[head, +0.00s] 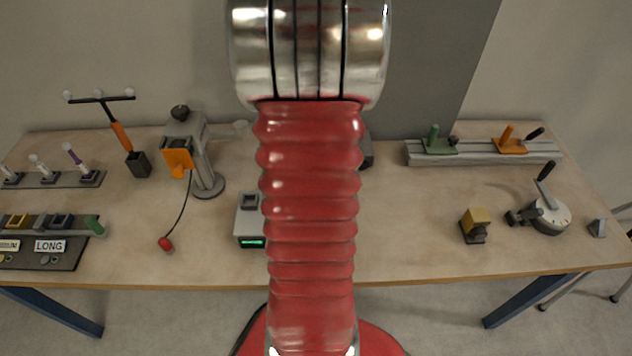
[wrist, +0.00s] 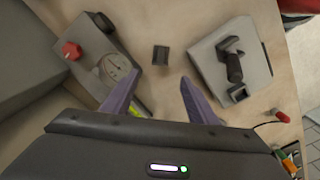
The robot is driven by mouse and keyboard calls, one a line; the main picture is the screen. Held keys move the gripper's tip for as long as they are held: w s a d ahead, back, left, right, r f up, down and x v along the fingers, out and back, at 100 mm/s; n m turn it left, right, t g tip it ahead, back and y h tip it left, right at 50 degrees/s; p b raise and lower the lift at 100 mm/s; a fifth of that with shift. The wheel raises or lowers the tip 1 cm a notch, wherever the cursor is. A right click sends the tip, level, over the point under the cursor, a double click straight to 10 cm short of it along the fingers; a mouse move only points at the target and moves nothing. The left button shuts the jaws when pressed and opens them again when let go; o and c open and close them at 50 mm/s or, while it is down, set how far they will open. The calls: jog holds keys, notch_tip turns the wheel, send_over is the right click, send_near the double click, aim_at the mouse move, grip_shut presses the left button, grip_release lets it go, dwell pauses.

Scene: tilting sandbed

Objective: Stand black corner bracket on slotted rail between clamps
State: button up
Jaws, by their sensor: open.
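A small dark piece (wrist: 160,54), which looks like the black corner bracket, lies on the bench in the wrist view. It is just beyond my open fingertips and apart from them; its exact shape is too small to tell. My gripper (wrist: 158,78) has two purple fingers spread apart with nothing between them. In the head view my red arm hides the gripper and this piece. The slotted rail (head: 480,158) lies at the back right of the bench, with a green clamp (head: 437,145) on its left part and an orange clamp (head: 510,143) on its right.
A grey device with a dial and red knob (wrist: 112,66) stands left of the dark piece. A grey box with a black handle (wrist: 232,65) stands to its right. A yellow-topped block (head: 475,222) and a round lever device (head: 548,214) stand at the right.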

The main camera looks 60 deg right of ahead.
notch_tip(320, 180, down, 8)
dwell(0.4)
jog(key=shift+f, duration=2.6)
jog(key=c, duration=1.3)
jog(key=shift+o, duration=0.2)
jog(key=shift+r, duration=0.1)
notch_tip(320, 180, up, 10)
jog(key=shift+f, duration=0.1)
